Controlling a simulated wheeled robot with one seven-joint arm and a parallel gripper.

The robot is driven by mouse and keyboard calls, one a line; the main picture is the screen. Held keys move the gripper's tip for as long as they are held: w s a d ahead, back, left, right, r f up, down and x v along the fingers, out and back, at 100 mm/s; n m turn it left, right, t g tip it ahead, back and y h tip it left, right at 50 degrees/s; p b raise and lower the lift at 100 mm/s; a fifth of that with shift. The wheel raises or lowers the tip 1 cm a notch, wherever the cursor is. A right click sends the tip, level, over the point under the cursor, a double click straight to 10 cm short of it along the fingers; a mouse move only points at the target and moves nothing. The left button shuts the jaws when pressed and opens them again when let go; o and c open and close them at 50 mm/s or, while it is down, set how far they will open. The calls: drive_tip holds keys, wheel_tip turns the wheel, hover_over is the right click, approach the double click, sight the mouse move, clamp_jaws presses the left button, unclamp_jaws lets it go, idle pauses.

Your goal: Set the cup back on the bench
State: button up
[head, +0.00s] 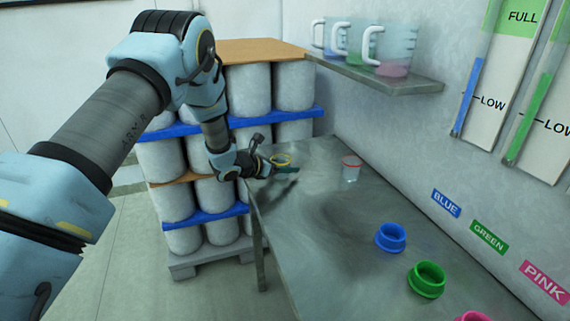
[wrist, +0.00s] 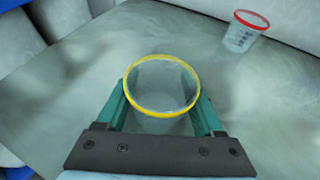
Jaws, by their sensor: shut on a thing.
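A clear cup with a yellow rim (wrist: 162,86) sits between the two green fingers of my gripper (wrist: 160,100) in the wrist view. The fingers press on it from both sides. In the head view my gripper (head: 282,170) holds the yellow-rimmed cup (head: 281,160) at the far left end of the grey bench (head: 325,215). The cup looks upright and empty. Its base is hidden, so I cannot tell whether it touches the bench. A second clear cup with a red rim (head: 351,170) stands on the bench to the right; it also shows in the wrist view (wrist: 243,32).
Blue (head: 390,237), green (head: 427,279) and pink (head: 472,317) ring holders stand along the bench's near right part. A wall shelf (head: 385,80) with several jugs hangs above. Stacked white drums (head: 295,87) stand behind the bench's left end. The middle of the bench is clear.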

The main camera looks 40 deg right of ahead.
drive_tip(key=shift+f, duration=0.1)
drive_tip(key=o, duration=1.4)
drive_tip(key=b+v, duration=0.4)
drive_tip(key=v, duration=0.8)
drive_tip(key=shift+a, duration=0.1)
drive_tip(key=s+a+r+m+y, duration=0.2)
drive_tip(key=a+m+y, duration=0.2)
drive_tip(key=a, duration=1.2)
drive_tip(key=s+a+r+m+t+y, duration=0.1)
drive_tip(key=a+m+y, duration=0.3)
drive_tip(key=a+m, duration=0.5)
drive_tip(key=s+a+r+m+y, duration=0.3)
drive_tip(key=a+m+y, duration=0.2)
drive_tip(key=a, duration=1.7)
drive_tip(key=shift+s+a+m, duration=0.25)
drive_tip(key=shift+a+m, duration=0.05)
drive_tip(key=shift+m, duration=0.5)
